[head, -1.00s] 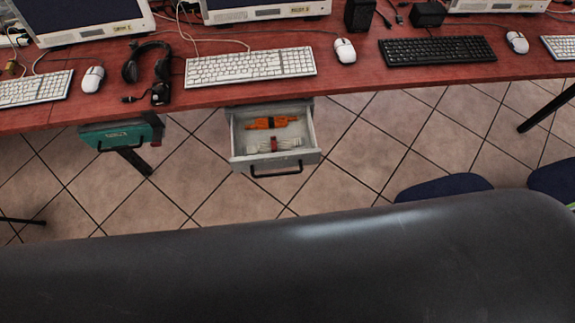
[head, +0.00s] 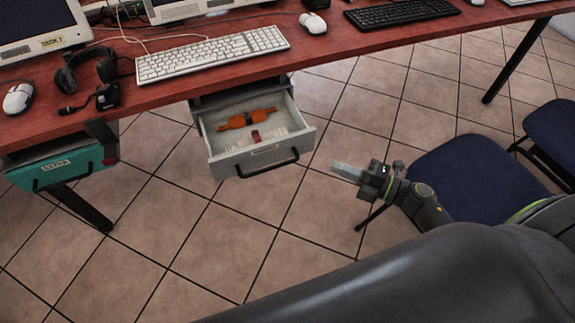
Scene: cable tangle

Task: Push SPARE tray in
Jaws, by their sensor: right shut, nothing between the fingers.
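A grey tray (head: 230,164) hangs under the desk and is pulled out, its black handle on the front. No label can be read on it, so I cannot confirm that it is the SPARE tray. Inside lie an orange item (head: 246,119) and a white bundle with a red band (head: 258,138). My right gripper (head: 340,168) is shut and empty, to the right of the tray's front and apart from it. My left gripper is out of view.
A teal tray (head: 62,170) labelled EXTRA hangs under the desk at left. The red desk (head: 330,45) carries a white keyboard (head: 212,54), headphones (head: 84,68) and a mouse (head: 313,23). Blue chairs (head: 475,180) stand at right. Tiled floor lies open before the tray.

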